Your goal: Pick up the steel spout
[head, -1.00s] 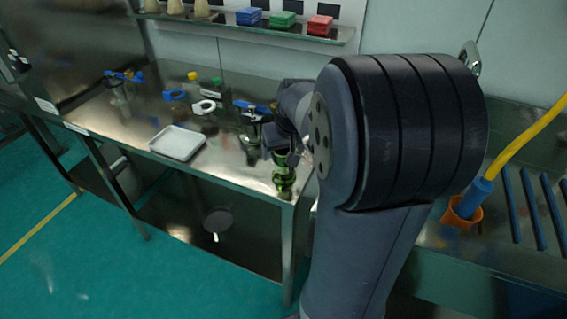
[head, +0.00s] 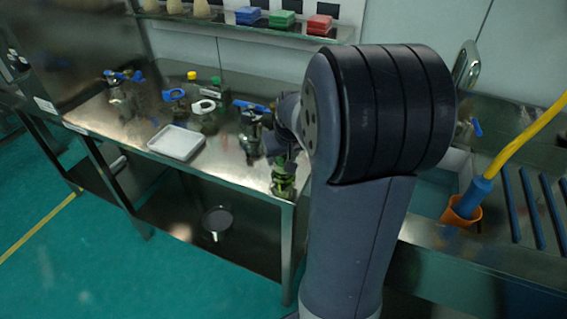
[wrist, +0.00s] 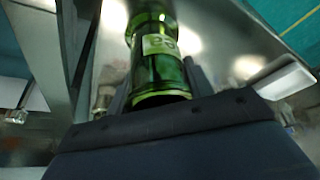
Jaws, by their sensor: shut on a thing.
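A shiny, green-looking flanged tube with a pale label (wrist: 158,62) lies between the fingers of my gripper (wrist: 150,88) in the wrist view. No other piece shows clearly as a steel spout. In the head view the green tube (head: 283,181) is upright at the front right corner of the steel table, with my gripper (head: 283,157) at its upper part. My gripper is shut on it. I cannot tell whether its base touches the table. My wrist and arm partly hide the table behind it.
The steel table (head: 235,178) holds a white tray (head: 177,143), a valve with a blue handle (head: 250,128) and other fittings to the left. A shelf (head: 225,22) runs above. At right, an orange holder (head: 461,211) has a yellow cable (head: 530,130).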

